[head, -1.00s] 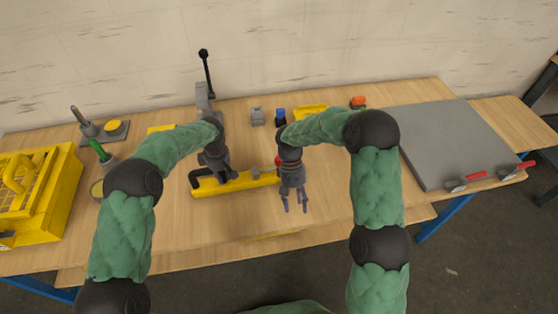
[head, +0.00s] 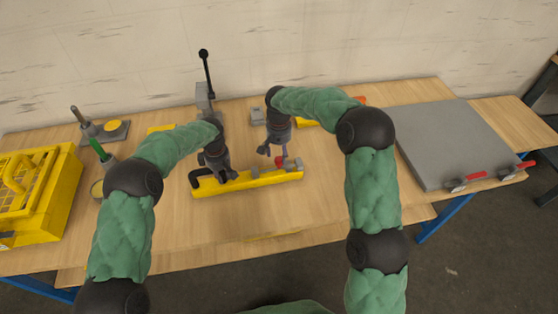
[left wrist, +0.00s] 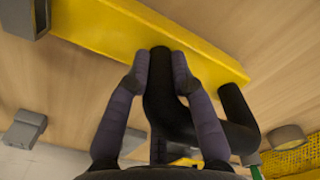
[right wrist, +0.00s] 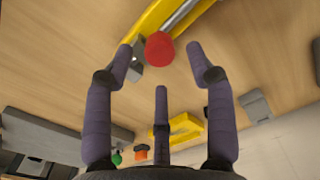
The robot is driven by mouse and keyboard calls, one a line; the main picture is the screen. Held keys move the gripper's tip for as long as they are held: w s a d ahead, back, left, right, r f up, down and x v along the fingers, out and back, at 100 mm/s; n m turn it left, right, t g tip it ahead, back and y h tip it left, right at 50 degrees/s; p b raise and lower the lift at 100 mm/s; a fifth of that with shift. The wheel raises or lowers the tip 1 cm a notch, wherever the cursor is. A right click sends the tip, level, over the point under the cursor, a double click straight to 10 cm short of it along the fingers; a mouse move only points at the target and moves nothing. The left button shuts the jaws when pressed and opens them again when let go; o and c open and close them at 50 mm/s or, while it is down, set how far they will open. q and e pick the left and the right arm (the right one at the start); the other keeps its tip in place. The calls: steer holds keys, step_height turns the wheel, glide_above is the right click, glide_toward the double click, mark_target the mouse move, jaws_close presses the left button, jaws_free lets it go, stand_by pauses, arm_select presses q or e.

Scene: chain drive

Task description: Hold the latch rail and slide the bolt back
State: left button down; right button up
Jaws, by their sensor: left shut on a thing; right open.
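The yellow latch rail (head: 262,181) lies on the wooden bench, with a black handle (head: 196,178) at its left end. My left gripper (head: 227,176) is shut on the handle; in the left wrist view its fingers press both sides of the black handle (left wrist: 162,100). The bolt's red knob (head: 280,161) is at the rail's right part, and its metal rod (right wrist: 184,18) shows in the right wrist view. My right gripper (head: 274,151) is open just behind the knob. In the right wrist view the red knob (right wrist: 159,48) sits between the spread fingertips, with gaps to both sides.
A yellow crate (head: 62,205) stands at the left, near a green-handled tool (head: 101,152) in a holder. A large grey plate (head: 450,140) with red-handled clamps covers the right side.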

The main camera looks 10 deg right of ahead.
mark_target(279, 158)
steer(key=shift+f, duration=2.5)
jaws_close()
